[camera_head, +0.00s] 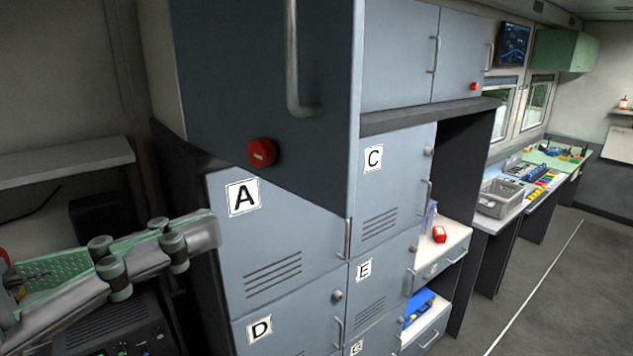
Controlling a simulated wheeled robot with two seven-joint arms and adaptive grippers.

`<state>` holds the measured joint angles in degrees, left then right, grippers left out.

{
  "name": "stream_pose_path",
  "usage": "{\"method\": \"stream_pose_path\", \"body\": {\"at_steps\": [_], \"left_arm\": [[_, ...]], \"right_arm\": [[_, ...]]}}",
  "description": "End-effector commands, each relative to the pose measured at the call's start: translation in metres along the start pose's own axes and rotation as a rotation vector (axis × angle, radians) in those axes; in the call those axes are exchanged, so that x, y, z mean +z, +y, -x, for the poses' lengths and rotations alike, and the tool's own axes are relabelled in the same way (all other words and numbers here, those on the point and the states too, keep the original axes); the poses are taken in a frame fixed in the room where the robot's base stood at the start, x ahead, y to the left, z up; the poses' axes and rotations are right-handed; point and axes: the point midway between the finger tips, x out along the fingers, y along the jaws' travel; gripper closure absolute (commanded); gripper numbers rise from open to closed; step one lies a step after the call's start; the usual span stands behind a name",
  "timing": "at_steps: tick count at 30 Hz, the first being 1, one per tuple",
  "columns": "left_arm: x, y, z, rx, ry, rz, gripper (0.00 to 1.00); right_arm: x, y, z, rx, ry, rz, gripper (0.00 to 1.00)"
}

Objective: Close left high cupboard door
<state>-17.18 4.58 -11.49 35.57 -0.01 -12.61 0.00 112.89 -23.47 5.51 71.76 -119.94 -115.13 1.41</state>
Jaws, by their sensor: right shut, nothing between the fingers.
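The left high cupboard door (225,75) is a large dark grey panel at the upper left. It stands out at an angle over the lockers, with its outer face towards me. It carries a silver bar handle (297,60) and a red knob (262,152) low down. Its top is cut off by the picture, and the cupboard's inside is hidden.
Locker A (270,225) is below the door, with locker C (395,180) beside it. High doors (400,55) to the right are closed. A shelf (65,160) is at the left. Open floor (560,285) and a worktable (520,195) with a grey basket are at the right.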

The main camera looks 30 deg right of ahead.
Motion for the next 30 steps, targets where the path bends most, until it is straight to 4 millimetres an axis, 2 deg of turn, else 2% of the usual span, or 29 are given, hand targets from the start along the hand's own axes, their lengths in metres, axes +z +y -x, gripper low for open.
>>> {"method": "stream_pose_path", "body": {"at_steps": [13, 15, 24, 30], "left_arm": [[-0.013, -0.003, 0.051, -0.003, 0.017, 0.001, 0.6], [-0.012, -0.003, 0.045, -0.002, 0.016, 0.001, 0.6], [-0.013, -0.003, 0.049, -0.003, 0.016, 0.001, 0.6], [-0.013, -0.003, 0.052, -0.003, 0.016, 0.001, 0.6]], "right_arm": [[-0.006, 0.002, -0.025, 0.001, 0.0, -0.002, 1.0], [-0.001, 0.002, -0.043, 0.0, -0.003, -0.003, 1.0], [0.0, 0.002, -0.103, 0.001, -0.002, -0.002, 1.0], [-0.001, 0.001, -0.129, 0.001, 0.001, -0.002, 1.0]]}}
